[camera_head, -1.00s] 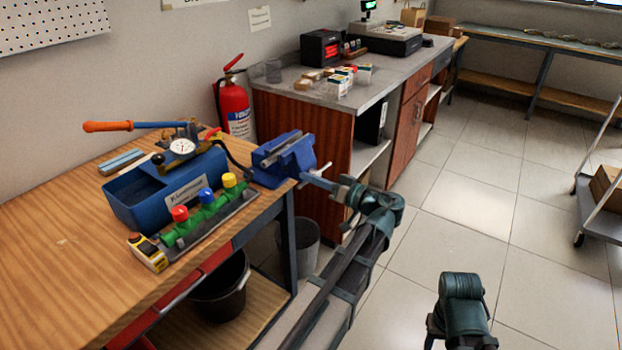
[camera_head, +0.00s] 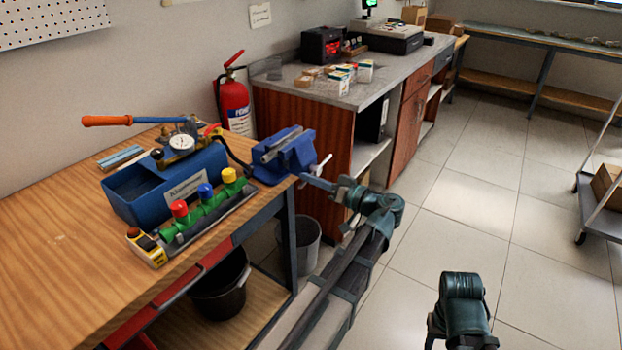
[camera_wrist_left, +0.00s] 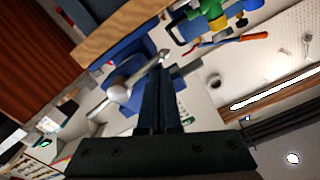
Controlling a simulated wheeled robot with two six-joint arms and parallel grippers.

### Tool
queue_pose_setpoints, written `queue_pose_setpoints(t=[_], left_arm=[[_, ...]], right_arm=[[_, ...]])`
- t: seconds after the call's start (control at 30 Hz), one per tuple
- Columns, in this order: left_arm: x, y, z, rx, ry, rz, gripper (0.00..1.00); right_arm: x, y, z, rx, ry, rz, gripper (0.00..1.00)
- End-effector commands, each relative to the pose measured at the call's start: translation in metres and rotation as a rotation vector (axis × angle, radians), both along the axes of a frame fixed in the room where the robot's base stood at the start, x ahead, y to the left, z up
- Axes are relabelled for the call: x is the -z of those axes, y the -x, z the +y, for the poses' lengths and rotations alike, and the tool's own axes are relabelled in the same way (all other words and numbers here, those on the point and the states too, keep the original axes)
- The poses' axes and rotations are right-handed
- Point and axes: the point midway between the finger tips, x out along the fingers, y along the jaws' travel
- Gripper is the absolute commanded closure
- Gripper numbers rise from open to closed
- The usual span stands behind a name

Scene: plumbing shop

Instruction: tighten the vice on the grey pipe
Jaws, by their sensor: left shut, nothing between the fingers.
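The blue vice (camera_head: 290,158) is fixed at the right end of the wooden bench. The grey pipe (camera_head: 281,145) lies between its jaws. The vice's pale handle bar (camera_head: 323,166) slants on the side facing the aisle. My left gripper (camera_head: 305,179) is shut and empty, just below the handle bar. In the left wrist view the shut fingers (camera_wrist_left: 161,70) point toward the vice, with the handle bar (camera_wrist_left: 118,94) beside them. I cannot tell whether they touch. My right arm shows at the bottom; its gripper is out of view.
A wooden counter (camera_head: 305,125) is close behind the vice. Buckets stand below. The tiled aisle at right is free.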

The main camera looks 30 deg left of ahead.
Motion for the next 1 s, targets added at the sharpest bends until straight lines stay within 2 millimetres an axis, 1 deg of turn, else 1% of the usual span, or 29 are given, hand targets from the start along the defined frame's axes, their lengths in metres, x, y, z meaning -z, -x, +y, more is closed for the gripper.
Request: queue_pose_setpoints(t=[0.13, 0.37, 0.67, 0.9, 1.0], left_arm=[[0.002, 0.000, 0.000, 0.000, 0.000, 0.000, 1.00], [0.015, 0.002, 0.000, 0.000, 0.000, 0.000, 1.00], [0.014, 0.001, 0.000, 0.000, 0.000, 0.000, 1.00], [0.027, 0.000, 0.000, 0.000, 0.000, 0.000, 1.00], [0.028, 0.000, 0.000, 0.000, 0.000, 0.000, 1.00]], right_arm=[[0.002, 0.000, 0.000, 0.000, 0.000, 0.000, 0.50], [0.015, 0.000, 0.000, 0.000, 0.000, 0.000, 0.50], [0.014, 0.000, 0.000, 0.000, 0.000, 0.000, 0.50], [0.027, 0.000, 0.000, 0.000, 0.000, 0.000, 0.50], [0.028, 0.000, 0.000, 0.000, 0.000, 0.000, 0.50]])
